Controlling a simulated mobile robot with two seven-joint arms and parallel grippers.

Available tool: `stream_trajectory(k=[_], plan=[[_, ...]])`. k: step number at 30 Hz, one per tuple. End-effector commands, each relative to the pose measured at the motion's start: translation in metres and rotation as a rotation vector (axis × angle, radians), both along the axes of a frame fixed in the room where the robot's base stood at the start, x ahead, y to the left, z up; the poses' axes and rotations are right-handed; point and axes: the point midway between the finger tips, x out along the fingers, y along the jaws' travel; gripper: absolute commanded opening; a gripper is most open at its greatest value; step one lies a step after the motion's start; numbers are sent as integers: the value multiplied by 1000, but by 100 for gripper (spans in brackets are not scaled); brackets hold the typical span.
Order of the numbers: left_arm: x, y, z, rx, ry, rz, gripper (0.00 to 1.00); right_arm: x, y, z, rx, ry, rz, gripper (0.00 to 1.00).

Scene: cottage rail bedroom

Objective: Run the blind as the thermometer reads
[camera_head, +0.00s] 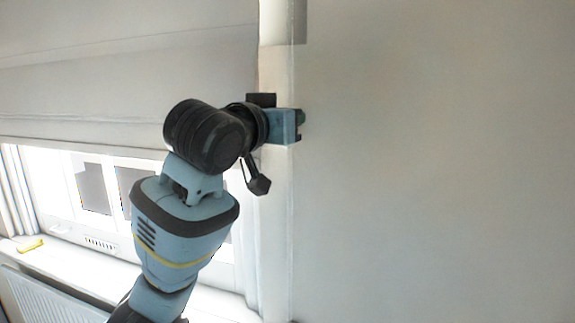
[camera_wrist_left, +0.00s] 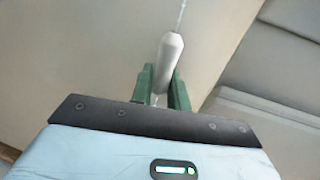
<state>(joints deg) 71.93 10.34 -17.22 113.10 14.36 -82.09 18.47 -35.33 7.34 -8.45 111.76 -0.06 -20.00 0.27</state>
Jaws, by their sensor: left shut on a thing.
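My left gripper (camera_head: 300,124) is at the wall edge, right of the window, with its fingertips largely hidden by its own body in the head view. In the left wrist view its green fingers (camera_wrist_left: 164,88) are shut on a white cord pull (camera_wrist_left: 170,58). A thin cord (camera_wrist_left: 181,16) runs up from the pull. The pale grey blind (camera_head: 120,75) covers the upper part of the window, and its lower edge hangs above a bright strip of open glass. No thermometer can be made out. My right gripper is not in view.
A white sill (camera_head: 75,262) runs below the window, with a small yellow object (camera_head: 30,245) at its left. A white radiator (camera_head: 45,298) is under it. A curtain-like fold (camera_head: 18,190) hangs at the left. The plain wall (camera_head: 440,160) on the right is bare.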

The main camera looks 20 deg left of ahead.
Motion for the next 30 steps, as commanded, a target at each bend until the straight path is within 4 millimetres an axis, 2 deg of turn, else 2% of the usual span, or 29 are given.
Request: stream_trajectory(k=[1, 3, 12, 21, 30], plan=[[-2, 0, 25, -3, -14, 0, 0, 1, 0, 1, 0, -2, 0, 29], [-2, 0, 50, -3, -14, 0, 0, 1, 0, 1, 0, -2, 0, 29], [-2, 0, 148, -3, -10, 0, 0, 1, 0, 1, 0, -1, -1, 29], [-2, 0, 219, -2, -10, 0, 0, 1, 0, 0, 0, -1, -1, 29], [-2, 0, 268, -2, -8, 0, 0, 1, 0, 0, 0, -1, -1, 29]])
